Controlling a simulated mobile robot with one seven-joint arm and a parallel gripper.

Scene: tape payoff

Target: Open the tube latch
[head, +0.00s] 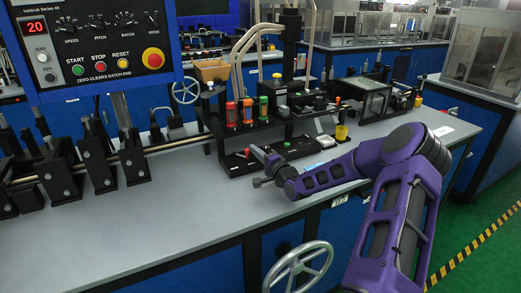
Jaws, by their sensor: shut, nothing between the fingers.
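My gripper (257,165) is at the end of my purple arm, over the middle of the grey bench. It is small and dark in the head view, and it is shut and empty. It overlaps the front of a black fixture (236,163) in the picture; I cannot tell whether they touch. Upright red, orange and green tubes (247,112) stand in a black rack behind the fixture. I cannot make out the tube latch for certain; it is too small or hidden near the gripper and fixture.
The grey bench top (165,215) is clear in front. A rail with black clamps (95,160) runs on the left below a blue control panel (98,45). A yellow cup (341,133) and a glass-topped box (366,97) stand behind my arm. A handwheel (298,266) juts from the front.

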